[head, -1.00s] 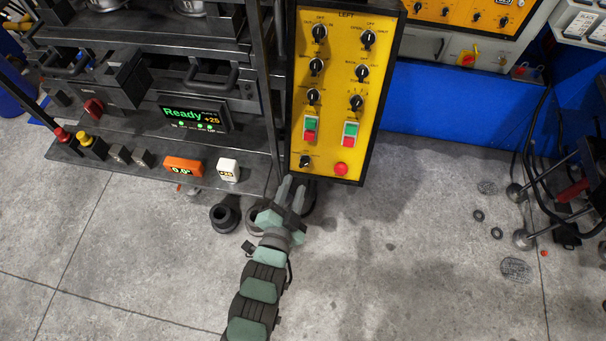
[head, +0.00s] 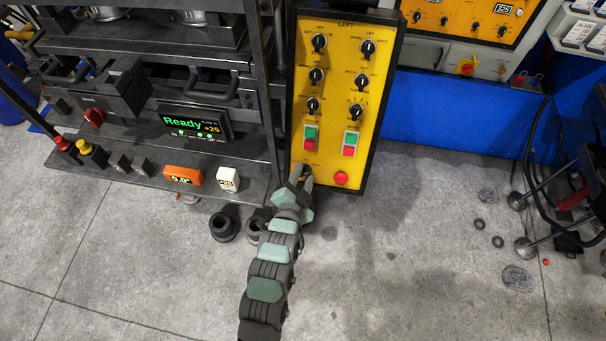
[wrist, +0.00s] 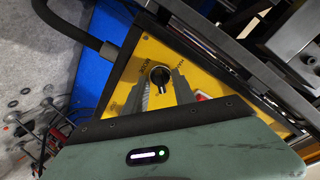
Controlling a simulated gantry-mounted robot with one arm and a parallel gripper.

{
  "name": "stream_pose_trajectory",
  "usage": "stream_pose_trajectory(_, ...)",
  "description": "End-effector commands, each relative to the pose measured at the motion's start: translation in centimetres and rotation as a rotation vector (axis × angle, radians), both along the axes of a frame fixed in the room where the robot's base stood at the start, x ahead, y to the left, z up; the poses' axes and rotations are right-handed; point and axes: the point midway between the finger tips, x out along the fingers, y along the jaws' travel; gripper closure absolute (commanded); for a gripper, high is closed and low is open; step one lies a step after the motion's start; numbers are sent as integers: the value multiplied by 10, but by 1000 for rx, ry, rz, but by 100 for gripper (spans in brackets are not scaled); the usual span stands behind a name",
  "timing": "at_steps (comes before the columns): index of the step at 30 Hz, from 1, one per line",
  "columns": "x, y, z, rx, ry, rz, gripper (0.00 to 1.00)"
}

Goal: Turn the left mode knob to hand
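The yellow panel marked LEFT (head: 333,120) hangs upright in a black frame. Its black mode knob is at the lower left corner; in the head view my gripper (head: 301,178) covers most of it. In the wrist view the knob (wrist: 160,75) shows as a round black knob with printed labels around it. My gripper (wrist: 165,92) is open, with one grey finger on each side of the knob. I cannot tell whether the fingers touch it. The knob's exact setting is too small to read.
A red mushroom button (head: 341,178) sits right of the knob. Green and red push buttons (head: 310,138) and several other knobs are above.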

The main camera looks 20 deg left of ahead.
Motion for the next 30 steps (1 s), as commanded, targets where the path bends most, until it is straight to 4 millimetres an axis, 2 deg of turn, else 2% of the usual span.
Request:
stream_pose_trajectory(8, 1, 0, 0, 0, -1, 0, 70)
stream_pose_trajectory(19, 1, 0, 0, 0, -1, 1, 100)
stream_pose_trajectory(30, 1, 0, 0, -9, -4, 4, 100)
